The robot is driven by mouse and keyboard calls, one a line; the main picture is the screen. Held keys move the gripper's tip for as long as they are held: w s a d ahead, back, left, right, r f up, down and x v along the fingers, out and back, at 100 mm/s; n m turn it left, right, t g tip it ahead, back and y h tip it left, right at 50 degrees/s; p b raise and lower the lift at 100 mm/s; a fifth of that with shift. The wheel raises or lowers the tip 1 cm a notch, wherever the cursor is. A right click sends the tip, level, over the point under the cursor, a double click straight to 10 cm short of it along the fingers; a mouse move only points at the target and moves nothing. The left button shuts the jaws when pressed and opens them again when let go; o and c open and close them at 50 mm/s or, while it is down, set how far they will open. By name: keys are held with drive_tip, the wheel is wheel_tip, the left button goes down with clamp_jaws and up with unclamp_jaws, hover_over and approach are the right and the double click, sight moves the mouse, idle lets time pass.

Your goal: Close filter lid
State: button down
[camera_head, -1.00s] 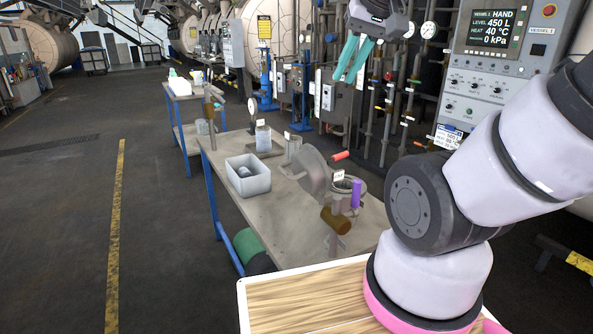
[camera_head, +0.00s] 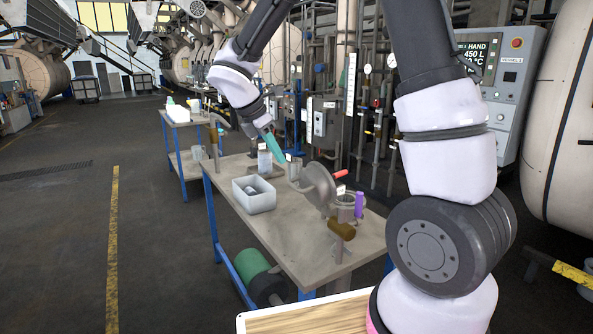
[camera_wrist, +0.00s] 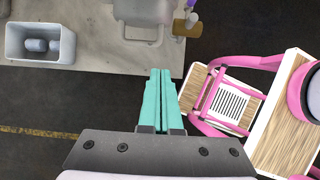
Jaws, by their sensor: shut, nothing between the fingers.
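The filter lid (camera_head: 319,186) is a grey disc with a red handle (camera_head: 341,174). It stands tilted up, open, on the left side of the round filter housing (camera_head: 346,207) on the bench. A brown knob (camera_head: 341,229) is at the front of the housing, and a purple cylinder (camera_head: 359,204) is at its right. My gripper (camera_head: 283,161) has teal fingers, shut and empty. In the head view it appears up and left of the lid; whether it touches anything there cannot be told. The wrist view shows the closed fingertips (camera_wrist: 160,71) over the bench edge.
The bench (camera_head: 300,248) also carries a white bin (camera_head: 254,200) with a grey piece inside, and small containers behind it. A green roll (camera_head: 251,264) lies below. Pipes and gauges stand behind the bench. The floor at left is clear.

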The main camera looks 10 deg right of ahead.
sight(312, 186)
drive_tip(key=x, duration=0.3)
drive_tip(key=d+x, duration=0.1)
drive_tip(key=x, duration=0.3)
drive_tip(key=d+r+x, duration=0.1)
drive_tip(key=x, duration=0.2)
drive_tip(key=shift+w+d, duration=0.1)
drive_tip(key=shift+w, duration=0.15)
drive_tip(key=shift+w+d+r, duration=0.15)
drive_tip(key=shift+w+d, duration=0.15)
drive_tip(key=shift+d, duration=0.4)
